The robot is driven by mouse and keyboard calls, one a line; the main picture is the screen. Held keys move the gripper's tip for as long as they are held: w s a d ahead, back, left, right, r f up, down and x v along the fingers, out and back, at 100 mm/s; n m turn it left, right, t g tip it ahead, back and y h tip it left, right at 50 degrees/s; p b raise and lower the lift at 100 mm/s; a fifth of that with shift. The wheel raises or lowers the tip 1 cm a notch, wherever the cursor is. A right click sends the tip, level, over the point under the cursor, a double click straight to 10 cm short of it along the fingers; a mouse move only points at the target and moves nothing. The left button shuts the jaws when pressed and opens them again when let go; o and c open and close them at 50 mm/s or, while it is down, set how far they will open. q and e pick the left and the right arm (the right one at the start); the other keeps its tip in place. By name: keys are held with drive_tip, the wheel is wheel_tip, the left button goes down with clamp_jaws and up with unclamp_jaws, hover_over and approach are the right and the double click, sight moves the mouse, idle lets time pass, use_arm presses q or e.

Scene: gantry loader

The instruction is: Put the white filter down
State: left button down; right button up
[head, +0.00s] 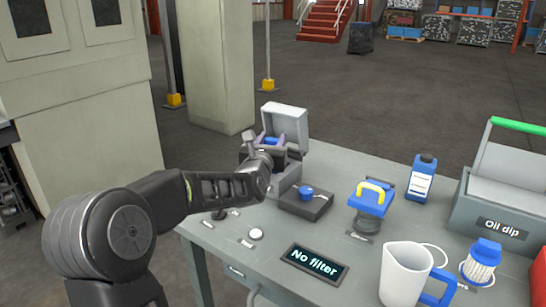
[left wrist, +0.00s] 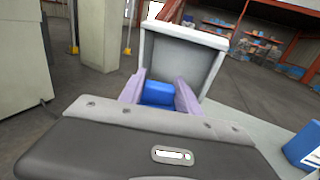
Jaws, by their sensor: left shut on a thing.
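My left gripper (head: 268,146) is at the grey box with a raised lid (head: 285,125), at the back left of the table. In the left wrist view its two pale purple fingers (left wrist: 160,94) are shut on a blue thing (left wrist: 156,92), with the open lid behind. Only the blue part shows; my wrist hides what is below, so I cannot tell whether it is a filter or how it rests. A white ribbed filter with a blue cap (head: 481,262) stands at the table's right, far from my gripper. My right gripper is not in view.
A dark square block with a blue knob (head: 306,199), a blue device with a yellow handle (head: 370,199), a blue bottle (head: 421,178), a white jug (head: 404,275) and a grey "Oil dip" bin (head: 482,208) stand on the table. A display (head: 314,264) reads "No filter".

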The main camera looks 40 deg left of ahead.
use_arm(q)
drive_tip(key=shift+f, duration=0.2)
drive_tip(key=shift+w+f+b, duration=0.2)
drive_tip(key=shift+f+b, duration=0.3)
drive_tip(key=shift+f, duration=2)
drive_tip(key=shift+f, duration=0.1)
drive_tip(key=c, duration=0.9)
unclamp_jaws()
drive_tip(key=shift+o, duration=0.2)
